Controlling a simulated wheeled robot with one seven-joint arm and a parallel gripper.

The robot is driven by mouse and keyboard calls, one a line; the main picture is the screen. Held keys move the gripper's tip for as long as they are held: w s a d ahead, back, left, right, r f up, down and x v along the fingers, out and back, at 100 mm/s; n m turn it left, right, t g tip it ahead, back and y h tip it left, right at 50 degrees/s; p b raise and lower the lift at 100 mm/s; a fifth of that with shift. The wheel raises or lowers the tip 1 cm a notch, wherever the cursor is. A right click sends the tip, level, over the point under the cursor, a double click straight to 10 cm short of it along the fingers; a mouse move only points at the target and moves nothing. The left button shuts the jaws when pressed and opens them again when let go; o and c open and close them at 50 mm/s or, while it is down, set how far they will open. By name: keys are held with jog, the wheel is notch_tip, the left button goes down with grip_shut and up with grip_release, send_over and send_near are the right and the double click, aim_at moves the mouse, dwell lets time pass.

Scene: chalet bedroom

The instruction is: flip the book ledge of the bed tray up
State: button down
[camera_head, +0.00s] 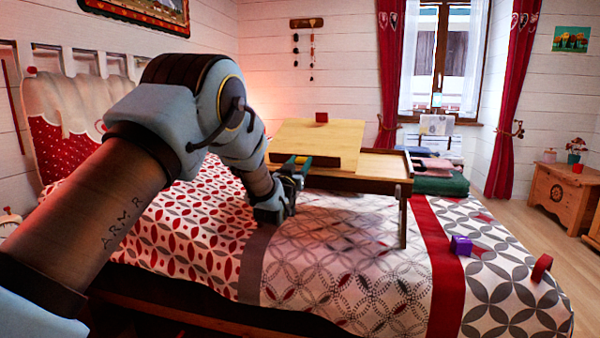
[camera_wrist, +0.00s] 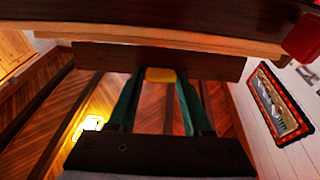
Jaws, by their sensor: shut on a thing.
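The bed tray (camera_head: 376,164) stands on the bed, with its pale slanted panel (camera_head: 318,140) raised at the left. The book ledge (camera_head: 325,161) is a dark strip along the panel's lower front edge. It also shows in the wrist view (camera_wrist: 215,64), just below the tray's edge. Its exact tilt is hard to tell. My gripper (camera_head: 297,161) is in front of the ledge. In the wrist view, its green fingers (camera_wrist: 161,76) are shut on a small yellow tab (camera_wrist: 161,75) at the middle of the ledge's edge. The fingers hide part of the tab.
A red cube (camera_head: 322,117) sits at the panel's top edge. A purple cube (camera_head: 461,245) and a red object (camera_head: 541,267) are on the bed at the right. The bedcover in front of the tray is clear.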

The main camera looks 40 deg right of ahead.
dwell(0.3)
jog(key=shift+c, duration=1.6)
grip_release()
jog(key=shift+a, duration=0.1)
jog(key=v, duration=1)
jog(key=shift+s+a+b, duration=0.2)
jog(key=shift+a+b, duration=0.05)
jog(key=shift+b, duration=0.15)
jog(key=shift+f, duration=0.1)
